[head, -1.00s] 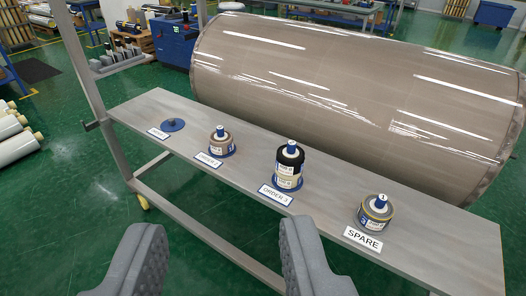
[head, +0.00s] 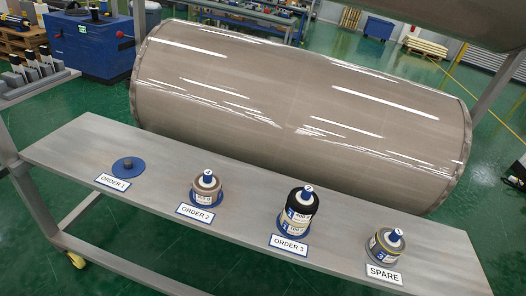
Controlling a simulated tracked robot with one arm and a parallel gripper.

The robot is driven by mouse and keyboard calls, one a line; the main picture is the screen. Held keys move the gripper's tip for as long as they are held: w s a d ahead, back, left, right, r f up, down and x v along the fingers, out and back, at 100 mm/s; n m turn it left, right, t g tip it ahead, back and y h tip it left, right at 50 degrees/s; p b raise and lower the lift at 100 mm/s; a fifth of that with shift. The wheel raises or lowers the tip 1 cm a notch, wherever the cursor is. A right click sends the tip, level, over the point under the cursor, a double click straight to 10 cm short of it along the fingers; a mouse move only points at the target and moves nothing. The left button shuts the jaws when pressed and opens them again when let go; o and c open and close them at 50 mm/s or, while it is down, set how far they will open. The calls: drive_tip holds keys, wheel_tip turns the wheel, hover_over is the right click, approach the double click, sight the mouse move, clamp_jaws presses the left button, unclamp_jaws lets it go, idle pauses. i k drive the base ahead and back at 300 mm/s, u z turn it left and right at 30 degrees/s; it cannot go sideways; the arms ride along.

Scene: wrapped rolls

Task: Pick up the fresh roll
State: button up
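A grey bench shelf (head: 150,213) bears labelled places. At ORDER 2 a small tan-and-white roll (head: 206,187) sits on a blue base. At ORDER 3 a taller black roll (head: 303,203) stands over a white-and-blue labelled one. I cannot tell which is the fresh roll. My gripper is out of view.
A very large shiny wrapped roll (head: 300,105) lies right behind the bench. A blue cabinet (head: 92,48) stands at back left, and a grey tool rack (head: 35,75) at the left edge. Green floor shows in front of the bench.

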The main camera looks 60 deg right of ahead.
sight(301, 204)
drive_tip(key=z, duration=0.4)
drive_tip(key=i, duration=1.1)
drive_tip(key=z, duration=0.85)
